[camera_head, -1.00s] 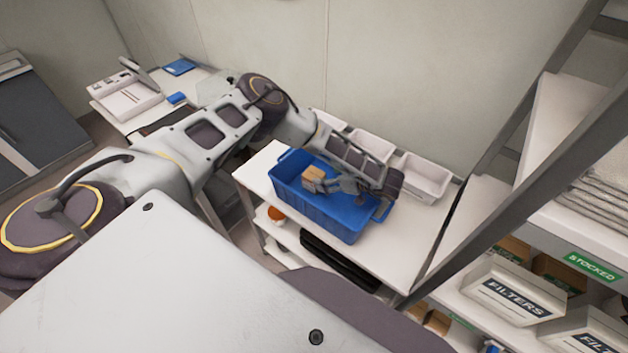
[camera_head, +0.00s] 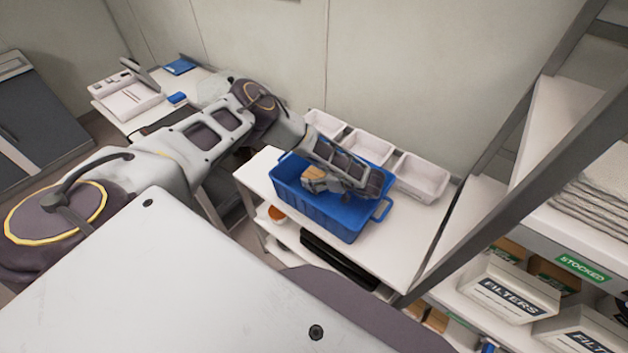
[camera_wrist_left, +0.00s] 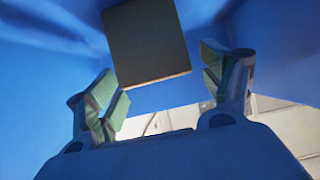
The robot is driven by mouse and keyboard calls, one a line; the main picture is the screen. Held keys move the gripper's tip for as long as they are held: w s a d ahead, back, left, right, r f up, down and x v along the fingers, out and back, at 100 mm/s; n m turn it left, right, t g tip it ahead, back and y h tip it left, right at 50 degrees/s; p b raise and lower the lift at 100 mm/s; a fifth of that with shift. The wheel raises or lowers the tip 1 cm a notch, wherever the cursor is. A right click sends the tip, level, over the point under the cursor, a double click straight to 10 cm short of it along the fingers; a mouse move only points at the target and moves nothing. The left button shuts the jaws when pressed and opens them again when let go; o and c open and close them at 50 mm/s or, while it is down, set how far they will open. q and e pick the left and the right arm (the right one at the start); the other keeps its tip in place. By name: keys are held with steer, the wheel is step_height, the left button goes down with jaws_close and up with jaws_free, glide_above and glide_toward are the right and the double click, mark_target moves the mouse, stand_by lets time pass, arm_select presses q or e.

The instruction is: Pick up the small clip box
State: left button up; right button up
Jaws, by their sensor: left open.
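The small clip box (camera_head: 312,175) is a tan box inside the blue bin (camera_head: 332,222) on the white table. In the left wrist view the box (camera_wrist_left: 147,43) looks dark brown and lies just ahead of the fingertips, roughly between their lines. The gripper and wrist hide part of the bin's inside. My right gripper is not in view.
Several white trays (camera_head: 421,177) line the back of the table (camera_head: 392,258). The blue bin's walls surround the gripper closely. A rack with filter boxes (camera_head: 514,290) stands at the right. The table's front right is clear.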

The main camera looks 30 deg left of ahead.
mark_target(317, 176)
arm_select(q)
steer(key=c, duration=1.1)
steer(key=shift+r, duration=0.15)
steer(key=shift+c, duration=0.2)
step_height(317, 176, up, 10)
steer(key=shift+b, duration=0.3)
